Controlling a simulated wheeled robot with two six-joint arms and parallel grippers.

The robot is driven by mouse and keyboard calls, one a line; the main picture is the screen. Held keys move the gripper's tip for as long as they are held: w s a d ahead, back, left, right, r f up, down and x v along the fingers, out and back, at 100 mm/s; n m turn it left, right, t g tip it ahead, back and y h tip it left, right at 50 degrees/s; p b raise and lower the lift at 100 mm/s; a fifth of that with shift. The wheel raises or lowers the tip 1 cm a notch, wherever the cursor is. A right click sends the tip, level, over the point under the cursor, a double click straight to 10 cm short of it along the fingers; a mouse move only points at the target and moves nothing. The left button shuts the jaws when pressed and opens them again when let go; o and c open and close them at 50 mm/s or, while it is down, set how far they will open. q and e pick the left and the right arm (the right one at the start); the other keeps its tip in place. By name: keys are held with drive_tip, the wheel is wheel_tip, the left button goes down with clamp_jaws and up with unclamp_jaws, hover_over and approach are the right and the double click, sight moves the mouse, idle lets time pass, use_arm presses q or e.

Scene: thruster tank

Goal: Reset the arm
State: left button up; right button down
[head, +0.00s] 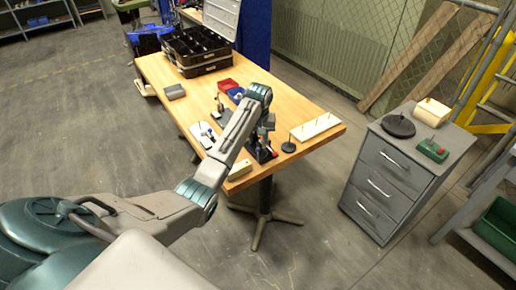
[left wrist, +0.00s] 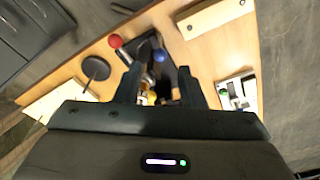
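My left arm reaches from the lower left of the head view over the wooden workbench (head: 160,73). Its gripper (head: 265,152) is near the bench's front edge, above a dark fixture; the arm partly hides the spot. In the left wrist view the two fingers of my left gripper (left wrist: 160,78) are apart, and nothing is clearly held between them. Beyond them are a dark fixture (left wrist: 186,90) with a red knob (left wrist: 115,41) and a blue knob (left wrist: 159,55), and small yellowish parts (left wrist: 149,96). My right gripper is in neither view.
A black round stand (head: 288,147) and a white pegged board (head: 315,127) are right of the gripper. A cream block (head: 240,169) lies at the front edge. Red (head: 228,86) and blue bins and a black case (head: 197,50) are farther back. A grey drawer cabinet (head: 385,180) stands right.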

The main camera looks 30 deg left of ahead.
use_arm(q)
drive_tip(key=shift+s+r, duration=0.1)
drive_tip(key=shift+r, duration=0.9)
